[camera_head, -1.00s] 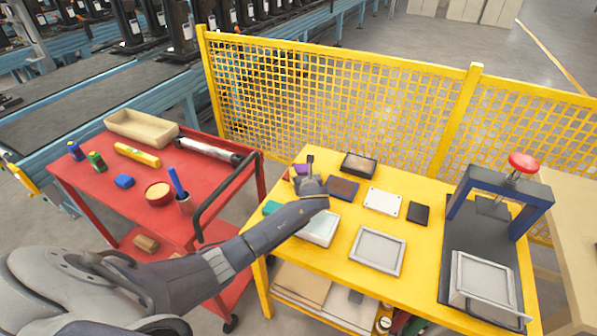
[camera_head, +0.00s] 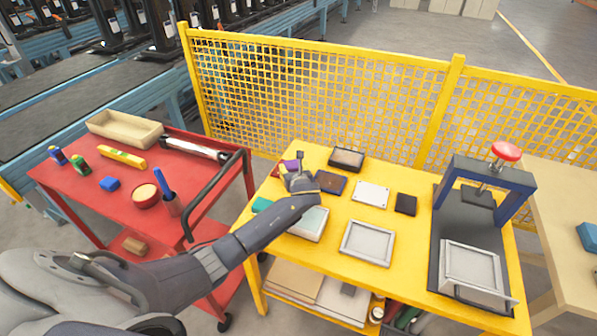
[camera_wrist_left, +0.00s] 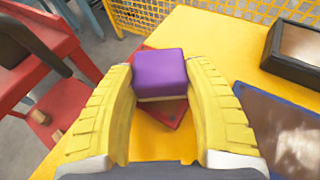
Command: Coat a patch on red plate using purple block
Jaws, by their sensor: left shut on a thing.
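The purple block (camera_wrist_left: 161,73), with a pale layer at its base, sits between the yellow fingertips of my left gripper (camera_wrist_left: 161,80). My left gripper is shut on it. The red plate (camera_wrist_left: 178,112) lies under and behind the block, largely hidden by it. I cannot tell whether the block touches the plate. In the head view my left gripper (camera_head: 298,180) is at the left back of the yellow table, and a bit of the purple block (camera_head: 289,165) shows beside it. My right gripper is not in view.
Right of the gripper are a brown-and-blue plate (camera_head: 331,182), a dark tray (camera_head: 347,157), a white plate (camera_head: 371,194) and a black square (camera_head: 405,204). Grey trays, such as this one (camera_head: 367,243), lie nearer. A blue press (camera_head: 490,180) stands right. A red cart (camera_head: 115,215) stands left.

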